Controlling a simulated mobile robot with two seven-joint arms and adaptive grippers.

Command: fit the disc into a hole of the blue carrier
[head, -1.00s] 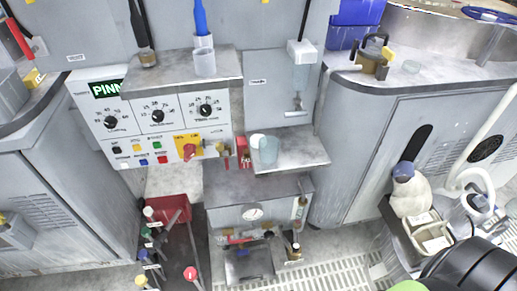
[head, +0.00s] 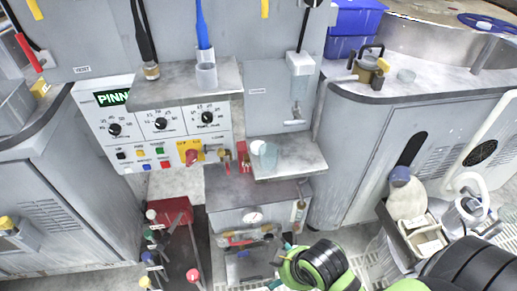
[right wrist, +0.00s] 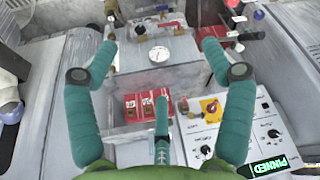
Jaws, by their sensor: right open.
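A flat blue round piece (head: 503,27), which looks like the blue carrier, lies at the top right edge of the head view inside a large round basin. A small pale spot shows on it, too small to identify. A small white round thing (head: 258,147) sits on the grey middle shelf beside a clear cup (head: 269,156); I cannot tell whether it is the disc. My right gripper (head: 285,255) is low in the head view, in front of the lower cabinet. In the right wrist view its teal fingers (right wrist: 159,40) are spread, with nothing between them. My left gripper is out of view.
A control panel (head: 160,135) with dials is at the left. The grey shelf (head: 295,160) juts out. A red box (head: 172,211) with coloured-topped rods stands low. A right counter (head: 420,88) carries a brass-coloured pot (head: 368,68), a glass dish (head: 406,75) and blue bins (head: 355,22).

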